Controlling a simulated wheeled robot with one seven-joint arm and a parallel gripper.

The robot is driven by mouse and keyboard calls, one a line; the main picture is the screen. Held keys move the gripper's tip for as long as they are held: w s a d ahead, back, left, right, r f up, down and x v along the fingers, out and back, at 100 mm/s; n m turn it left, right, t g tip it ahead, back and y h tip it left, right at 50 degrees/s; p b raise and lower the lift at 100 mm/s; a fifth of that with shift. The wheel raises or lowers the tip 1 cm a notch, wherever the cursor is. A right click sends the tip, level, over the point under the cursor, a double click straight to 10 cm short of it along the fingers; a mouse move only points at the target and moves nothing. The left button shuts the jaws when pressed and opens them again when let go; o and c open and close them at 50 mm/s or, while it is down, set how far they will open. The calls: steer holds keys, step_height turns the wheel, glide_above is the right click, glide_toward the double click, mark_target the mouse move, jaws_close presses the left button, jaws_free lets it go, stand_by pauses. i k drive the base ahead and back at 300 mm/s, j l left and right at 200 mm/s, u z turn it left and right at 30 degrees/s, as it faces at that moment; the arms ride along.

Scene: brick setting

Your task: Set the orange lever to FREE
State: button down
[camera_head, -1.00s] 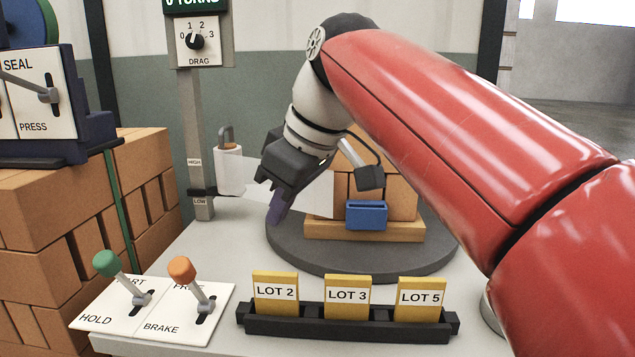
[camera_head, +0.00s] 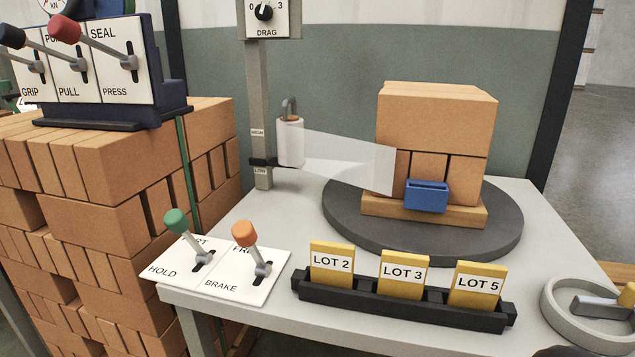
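The orange lever (camera_head: 244,233) stands on a white plate (camera_head: 232,287) at the front left of the grey table. Its shaft leans up and left from a grey pivot in a dark slot. The plate reads BRAKE at its near end, and the knob partly covers the word at the far end, of which "FR" shows. Which end the lever is set to I cannot tell for certain. My gripper is not in view.
A green lever (camera_head: 176,221) with a HOLD label stands close on the left. A black rack (camera_head: 400,309) with LOT cards is to the right. Bricks sit on a dark turntable (camera_head: 345,228) behind, with film stretched from a roll (camera_head: 290,143). A grey ring (camera_head: 552,310) lies at right.

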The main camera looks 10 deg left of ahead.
mark_target(244, 234)
steer(key=j+u, duration=0.15)
steer(key=u, duration=1.15)
